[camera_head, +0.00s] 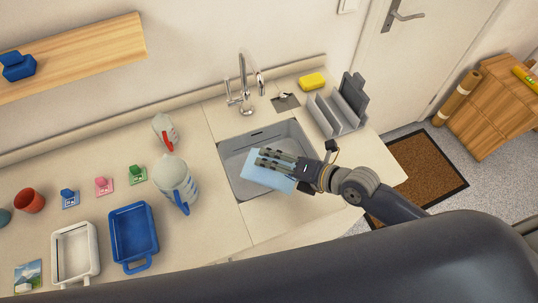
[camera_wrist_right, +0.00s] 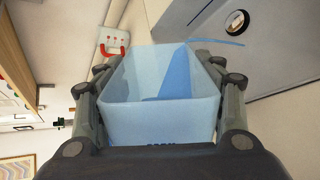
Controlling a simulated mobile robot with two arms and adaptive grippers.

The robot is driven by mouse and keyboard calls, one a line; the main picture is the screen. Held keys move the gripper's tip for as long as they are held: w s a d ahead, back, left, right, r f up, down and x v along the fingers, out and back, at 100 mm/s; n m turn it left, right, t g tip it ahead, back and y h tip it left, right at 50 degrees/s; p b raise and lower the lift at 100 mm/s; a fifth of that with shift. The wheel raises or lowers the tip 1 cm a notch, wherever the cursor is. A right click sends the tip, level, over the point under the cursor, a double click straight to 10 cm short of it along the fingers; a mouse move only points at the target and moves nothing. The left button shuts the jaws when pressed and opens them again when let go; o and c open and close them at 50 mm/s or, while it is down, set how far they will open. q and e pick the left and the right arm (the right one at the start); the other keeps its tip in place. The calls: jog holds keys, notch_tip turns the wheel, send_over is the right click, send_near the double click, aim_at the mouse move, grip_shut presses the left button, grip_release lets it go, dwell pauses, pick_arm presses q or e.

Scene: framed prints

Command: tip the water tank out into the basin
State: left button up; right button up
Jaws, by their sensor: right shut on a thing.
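The light-blue water tank (camera_head: 272,182) is over the grey basin (camera_head: 235,160), across its right and front part. My right gripper (camera_head: 263,157) is shut on it, with a finger on each side. In the right wrist view the tank (camera_wrist_right: 160,120) shows its open top, and it looks tilted. A darker blue patch lies inside it; I cannot tell whether this is water. The basin floor shows beyond with a round drain (camera_wrist_right: 236,23) and a thin blue streak. My left gripper is not in view.
A faucet (camera_head: 243,85) stands behind the basin. A grey rack (camera_head: 338,112) and yellow sponge (camera_head: 312,81) are to its right. A white pitcher (camera_head: 176,178), blue tray (camera_head: 133,236) and white tray (camera_head: 75,252) stand on the left counter.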

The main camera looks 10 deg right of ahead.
jog(key=shift+w+d+r+m+g+y+b, duration=0.15)
jog(key=shift+w+d+m+g+b, duration=0.15)
jog(key=shift+w+b, duration=0.25)
jog(key=shift+w+d+r+m+g+y+b, duration=0.1)
jog(key=shift+w+d+m+g+y+b, duration=0.2)
jog(key=shift+b, duration=0.35)
jog(key=shift+w+d+r+m+g+b, duration=0.2)
jog(key=shift+w+d+m+g+b, duration=0.25)
jog(key=shift+b, duration=1.45)
